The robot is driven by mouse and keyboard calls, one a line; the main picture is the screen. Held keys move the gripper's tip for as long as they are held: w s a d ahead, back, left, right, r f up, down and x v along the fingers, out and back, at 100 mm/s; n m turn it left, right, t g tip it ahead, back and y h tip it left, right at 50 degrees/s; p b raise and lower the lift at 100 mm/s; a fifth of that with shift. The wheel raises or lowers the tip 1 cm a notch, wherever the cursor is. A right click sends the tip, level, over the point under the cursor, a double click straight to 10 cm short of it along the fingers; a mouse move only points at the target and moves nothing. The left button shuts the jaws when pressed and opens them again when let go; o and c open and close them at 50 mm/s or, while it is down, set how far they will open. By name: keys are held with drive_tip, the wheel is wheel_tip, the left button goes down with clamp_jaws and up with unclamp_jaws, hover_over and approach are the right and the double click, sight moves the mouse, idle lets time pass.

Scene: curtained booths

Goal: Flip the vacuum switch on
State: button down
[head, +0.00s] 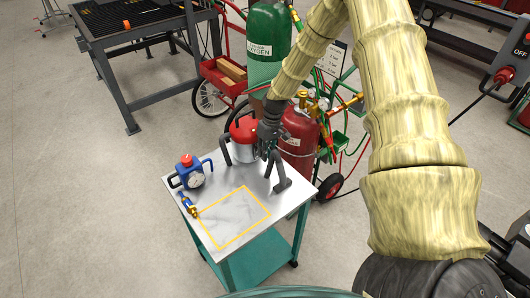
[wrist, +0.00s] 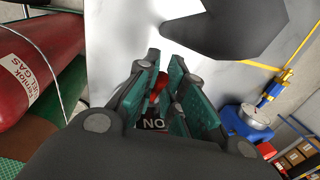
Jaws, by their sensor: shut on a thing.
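The switch shows in the wrist view as a small red lever (wrist: 160,86) between the teal finger pads, above a dark label with white letters (wrist: 153,124) that look like ON seen upside down. My gripper (wrist: 163,72) is shut on this red lever. In the head view my gripper (head: 267,148) points down over the back of a small cart, beside a silver vessel with a red top (head: 242,134). There the lever is hidden behind my fingers. I cannot tell which way the lever is tilted.
The cart top (head: 215,190) has a yellow outlined square. A dark bent handle (head: 282,178) stands close in front of my gripper. A blue gauge device (head: 190,171) and brass fitting (head: 187,203) are at the left. Red (head: 299,138) and green (head: 268,45) cylinders stand behind.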

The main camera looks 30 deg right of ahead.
drive_tip(key=shift+w, duration=0.1)
drive_tip(key=shift+w+r+g, duration=0.15)
drive_tip(key=shift+r+g, duration=0.1)
drive_tip(key=shift+g, duration=0.45)
drive_tip(key=shift+w+r+g, duration=0.15)
drive_tip(key=shift+r+g, duration=0.05)
drive_tip(key=shift+g, duration=0.5)
drive_tip(key=c, duration=1.5)
unclamp_jaws()
drive_tip(key=v, duration=1.2)
drive_tip(key=shift+a, duration=0.1)
